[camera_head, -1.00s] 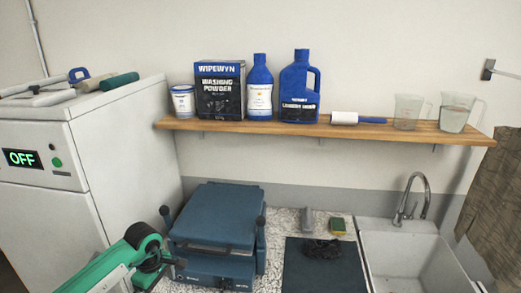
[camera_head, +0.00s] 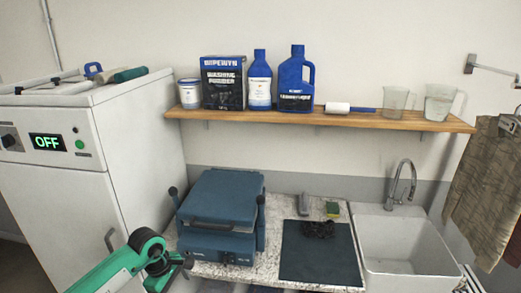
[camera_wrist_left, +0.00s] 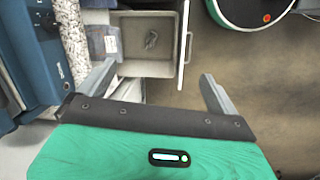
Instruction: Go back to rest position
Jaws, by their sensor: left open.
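My left gripper (camera_head: 184,266) is at the lower left of the head view, at the end of my green arm, in front of the blue press-like machine (camera_head: 220,205). In the left wrist view its two grey fingers (camera_wrist_left: 156,84) are spread wide with nothing between them. Below them is an open drawer (camera_wrist_left: 181,50), holding a bluish packet (camera_wrist_left: 103,42) and a small dark item (camera_wrist_left: 151,39). My right gripper is in neither view.
A white cabinet (camera_head: 60,195) with an OFF display stands at left. A wooden shelf (camera_head: 345,119) holds washing products and jugs. The counter has a dark mat (camera_head: 320,258) with a dark bundle (camera_head: 318,229); a sink (camera_head: 405,245) is at right. Open floor (camera_wrist_left: 260,110) lies beside the drawer.

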